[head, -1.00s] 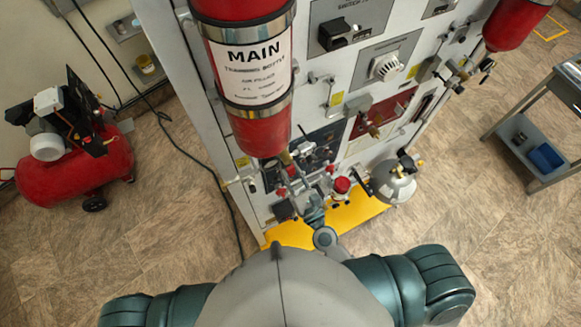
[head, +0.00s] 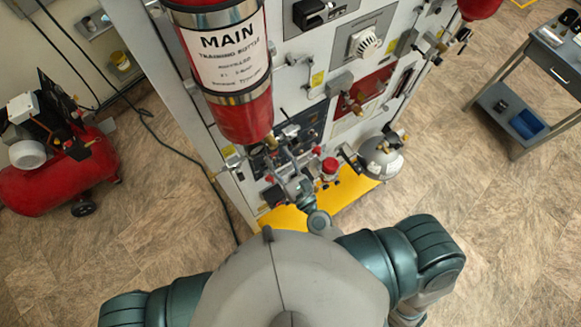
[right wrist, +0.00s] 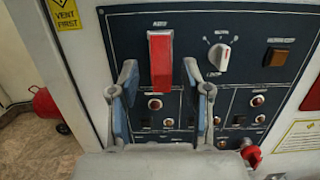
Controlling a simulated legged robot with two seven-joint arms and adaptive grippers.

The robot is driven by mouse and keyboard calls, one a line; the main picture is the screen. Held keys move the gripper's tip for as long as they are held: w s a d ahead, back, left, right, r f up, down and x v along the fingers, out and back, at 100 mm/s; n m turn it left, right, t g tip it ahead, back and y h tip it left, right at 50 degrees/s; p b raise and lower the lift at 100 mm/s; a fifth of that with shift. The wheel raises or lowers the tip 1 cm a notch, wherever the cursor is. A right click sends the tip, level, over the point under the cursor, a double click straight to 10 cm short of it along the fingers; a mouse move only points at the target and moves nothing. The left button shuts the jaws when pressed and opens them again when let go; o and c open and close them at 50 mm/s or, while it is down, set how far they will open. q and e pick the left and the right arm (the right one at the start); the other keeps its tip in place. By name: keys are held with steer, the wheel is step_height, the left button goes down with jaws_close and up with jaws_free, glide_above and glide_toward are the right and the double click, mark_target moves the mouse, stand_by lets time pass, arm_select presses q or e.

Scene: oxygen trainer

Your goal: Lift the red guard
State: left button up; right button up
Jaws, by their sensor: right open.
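The red guard (right wrist: 161,62) is a tall red cover near the top of a dark blue switch panel (right wrist: 132,30) in the right wrist view. It looks closed, lying upright along the panel. My right gripper (right wrist: 160,70) is open, with one finger on either side of the guard in the picture. No contact with the guard shows, and the gap in depth is hard to judge. In the head view my right gripper (head: 290,187) is in front of the lower panel, below the red bottle; the guard cannot be made out there. My left gripper is out of view.
A red bottle labelled MAIN (head: 228,60) hangs above the panel. A red knob (head: 330,166) and a silver cylinder (head: 381,158) are right of my gripper. A white selector knob (right wrist: 219,56) sits right of the guard. A bench (head: 545,75) stands far right; open floor lies between.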

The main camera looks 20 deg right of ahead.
steer(key=v, duration=1.1)
